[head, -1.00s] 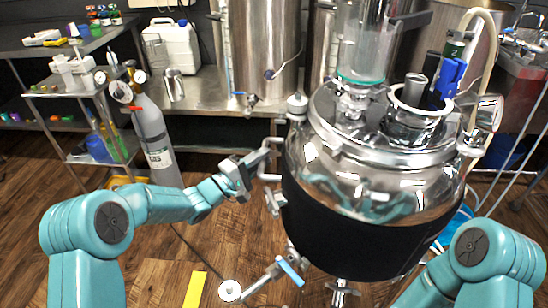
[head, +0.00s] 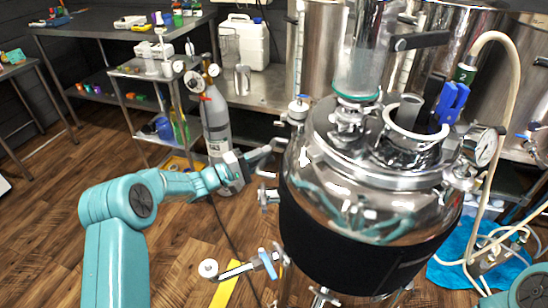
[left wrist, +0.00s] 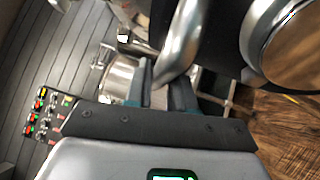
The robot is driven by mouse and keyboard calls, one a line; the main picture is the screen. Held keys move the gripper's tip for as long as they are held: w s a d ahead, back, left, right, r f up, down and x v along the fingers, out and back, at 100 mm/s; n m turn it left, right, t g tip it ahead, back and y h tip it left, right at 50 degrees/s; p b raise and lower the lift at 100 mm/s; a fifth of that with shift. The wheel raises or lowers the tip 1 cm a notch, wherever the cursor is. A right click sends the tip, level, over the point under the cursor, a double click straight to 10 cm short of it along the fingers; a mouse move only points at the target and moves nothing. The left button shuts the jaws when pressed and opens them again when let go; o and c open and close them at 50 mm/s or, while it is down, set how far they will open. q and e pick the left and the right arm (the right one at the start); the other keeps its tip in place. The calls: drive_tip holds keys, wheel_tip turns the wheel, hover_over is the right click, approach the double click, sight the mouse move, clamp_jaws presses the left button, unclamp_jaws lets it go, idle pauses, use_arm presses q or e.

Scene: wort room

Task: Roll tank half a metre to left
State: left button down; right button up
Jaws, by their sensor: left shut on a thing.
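The tank (head: 365,235) is a polished steel vessel with a black jacket, standing upright right of centre in the head view. A glass column, a gauge and a hose are on its lid. My left gripper (head: 258,156) is at the tank's left side, shut on a bent steel handle. In the left wrist view the curved handle (left wrist: 181,42) runs down between the two fingers of my left gripper (left wrist: 164,88). My right gripper is not in view; only part of my right arm shows at the lower right. The tank's base is hidden.
A gas cylinder (head: 218,135) stands just behind my left gripper. A steel cart (head: 140,72) and a bench (head: 262,100) are behind it. A yellow strip (head: 225,290) lies on the wood floor. Open floor shows at the left. A blue mat (head: 455,262) with pump gear lies at the right.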

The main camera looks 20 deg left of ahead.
use_arm(q)
drive_tip(key=shift+w+a+r, duration=0.1)
drive_tip(key=shift+a+r, duration=0.25)
drive_tip(key=shift+r, duration=0.05)
drive_tip(key=c, duration=1.1)
unclamp_jaws()
drive_tip(key=shift+o, duration=0.2)
drive_tip(key=shift+d+f, duration=0.1)
drive_tip(key=shift+f, duration=0.05)
drive_tip(key=p+v, duration=0.1)
drive_tip(key=v, duration=1.5)
drive_tip(key=shift+a, duration=0.2)
drive_tip(key=shift+f, duration=0.15)
